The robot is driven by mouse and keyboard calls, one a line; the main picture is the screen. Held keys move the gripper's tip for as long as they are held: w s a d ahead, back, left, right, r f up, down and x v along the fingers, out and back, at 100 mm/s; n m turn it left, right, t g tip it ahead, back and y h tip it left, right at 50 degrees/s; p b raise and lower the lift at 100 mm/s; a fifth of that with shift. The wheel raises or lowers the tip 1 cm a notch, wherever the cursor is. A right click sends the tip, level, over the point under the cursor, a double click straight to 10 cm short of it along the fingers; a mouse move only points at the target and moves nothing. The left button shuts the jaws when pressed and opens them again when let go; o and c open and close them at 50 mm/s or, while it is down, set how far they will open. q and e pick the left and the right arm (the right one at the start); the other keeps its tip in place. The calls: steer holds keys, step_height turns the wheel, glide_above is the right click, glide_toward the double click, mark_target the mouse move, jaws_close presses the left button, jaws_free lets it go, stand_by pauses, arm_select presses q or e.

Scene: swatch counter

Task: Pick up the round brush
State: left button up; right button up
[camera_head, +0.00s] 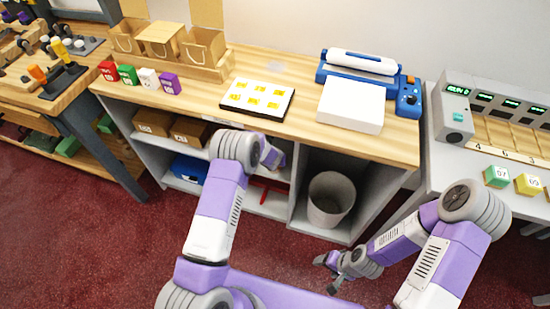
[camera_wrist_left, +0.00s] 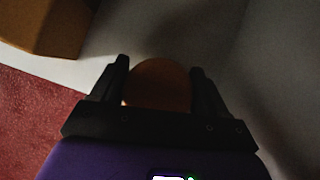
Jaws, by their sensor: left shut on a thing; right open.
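The round brush (camera_wrist_left: 158,84) shows in the left wrist view as a smooth, rounded orange-brown shape, dim in the shade. My left gripper (camera_wrist_left: 158,88) is shut on it, with one dark finger on each side. No bristles can be made out. In the head view my left arm reaches to the front of the shelves under the counter, and its own links hide the gripper and the brush. My right gripper (camera_head: 327,274) is open and empty, low over the red floor in front of the counter.
The wooden counter (camera_head: 300,118) bears a tray with yellow swatches (camera_head: 257,98), a blue-and-white machine (camera_head: 360,72), and colored blocks. Below are a blue bin (camera_head: 189,169), brown boxes (camera_head: 190,131), a red item (camera_head: 262,190) and a grey waste bin (camera_head: 331,199). Open floor lies in front.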

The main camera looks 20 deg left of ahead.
arm_select(q)
steer(key=shift+s+d+r, duration=0.1)
steer(key=shift+s+r, duration=0.05)
steer(key=shift+s, duration=0.1)
steer(key=s+d+b, duration=0.1)
steer(key=s+d, duration=0.1)
steer(key=s, duration=1.3)
steer(key=shift+d+r, duration=0.15)
steer(key=shift+d, duration=0.15)
